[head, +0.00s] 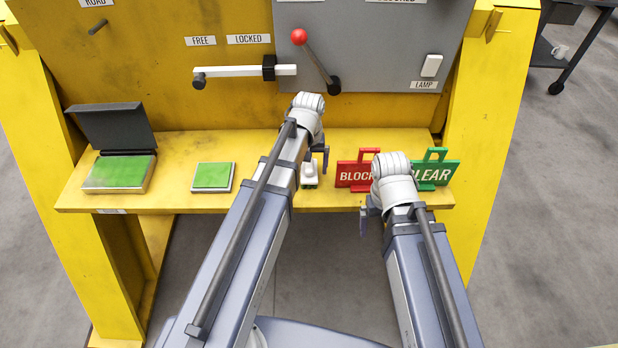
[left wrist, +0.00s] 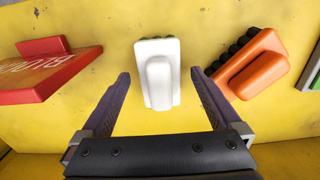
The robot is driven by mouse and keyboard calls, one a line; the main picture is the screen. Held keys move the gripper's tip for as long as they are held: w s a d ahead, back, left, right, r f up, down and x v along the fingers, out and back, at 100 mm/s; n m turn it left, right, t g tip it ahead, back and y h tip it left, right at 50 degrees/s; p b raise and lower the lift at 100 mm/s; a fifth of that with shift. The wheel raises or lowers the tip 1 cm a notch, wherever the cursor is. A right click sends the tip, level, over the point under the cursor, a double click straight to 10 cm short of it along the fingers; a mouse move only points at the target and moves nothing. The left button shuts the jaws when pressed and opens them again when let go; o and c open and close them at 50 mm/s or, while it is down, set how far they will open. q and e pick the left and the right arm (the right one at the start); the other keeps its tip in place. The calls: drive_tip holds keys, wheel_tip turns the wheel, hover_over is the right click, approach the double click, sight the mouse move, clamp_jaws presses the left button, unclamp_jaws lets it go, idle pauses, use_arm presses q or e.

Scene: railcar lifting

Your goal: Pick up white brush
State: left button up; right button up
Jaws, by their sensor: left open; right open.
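The white brush (head: 309,176) lies on the yellow shelf, partly hidden by my left arm in the head view. In the left wrist view the white brush (left wrist: 159,72) is in the middle, its raised handle facing the camera. My left gripper (head: 316,160) is open, also in the left wrist view (left wrist: 160,77), its fingers on either side of the brush in the picture with gaps on both sides. Whether the fingertips are down at the brush's height I cannot tell. My right gripper (head: 368,213) is open and empty, in front of the shelf's edge.
An orange brush with dark bristles (left wrist: 252,66) lies right of the white one in the left wrist view. A red BLOCK sign (head: 353,175) and green CLEAR sign (head: 436,171) stand on the shelf (head: 260,195). Green pads (head: 212,176) lie left. A red-knobbed lever (head: 318,60) rises behind.

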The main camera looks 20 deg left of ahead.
use_arm(q)
clamp_jaws()
idle(0.8)
wheel_tip(320, 180, up, 10)
drive_tip(key=p, duration=1)
drive_tip(key=c, duration=0.7)
unclamp_jaws()
drive_tip(key=c, duration=0.6)
